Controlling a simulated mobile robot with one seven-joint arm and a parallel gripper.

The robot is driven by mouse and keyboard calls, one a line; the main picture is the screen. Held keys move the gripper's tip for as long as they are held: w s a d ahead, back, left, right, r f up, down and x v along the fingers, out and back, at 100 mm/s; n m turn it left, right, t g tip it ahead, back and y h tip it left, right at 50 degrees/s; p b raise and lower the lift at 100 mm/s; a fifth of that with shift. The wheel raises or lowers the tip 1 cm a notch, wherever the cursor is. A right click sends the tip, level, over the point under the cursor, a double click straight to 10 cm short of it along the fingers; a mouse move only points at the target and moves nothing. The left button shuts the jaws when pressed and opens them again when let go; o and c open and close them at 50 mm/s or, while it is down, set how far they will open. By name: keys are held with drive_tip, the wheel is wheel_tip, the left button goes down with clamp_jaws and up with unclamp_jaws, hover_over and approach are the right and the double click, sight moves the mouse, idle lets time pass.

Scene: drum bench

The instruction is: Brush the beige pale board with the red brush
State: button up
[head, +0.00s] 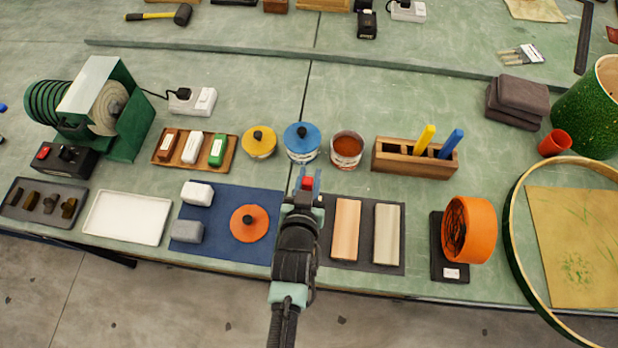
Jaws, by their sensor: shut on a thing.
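The beige pale board (386,234) lies on a dark mat (366,264), to the right of a more orange-tan board (346,229). My gripper (308,180) is left of and slightly beyond both boards, over the bench near the blue mat's upper right corner. It is shut on a small red thing (308,184), which looks like the red brush. Most of the brush is hidden by my gripper and its bristles cannot be seen. A wooden holder (390,165) stands behind the boards with a yellow handle (425,139) and a blue handle (451,143) in it.
Tins with yellow (259,141) and blue (302,138) lids and an open tin (346,150) stand beyond my gripper. An orange ring-shaped thing (481,230) stands right of the boards. An orange disc (249,223) lies on the blue mat (218,252) at left.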

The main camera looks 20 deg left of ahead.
idle(0.3)
drive_tip(key=shift+w+a+b, duration=0.2)
drive_tip(key=shift+w+b, duration=0.2)
drive_tip(key=shift+w, duration=0.35)
drive_tip(key=shift+w+a+b, duration=0.2)
drive_tip(key=shift+w+b, duration=0.15)
drive_tip(key=shift+w, duration=0.35)
wheel_tip(320, 180, up, 6)
drive_tip(key=p, duration=0.5)
idle(0.4)
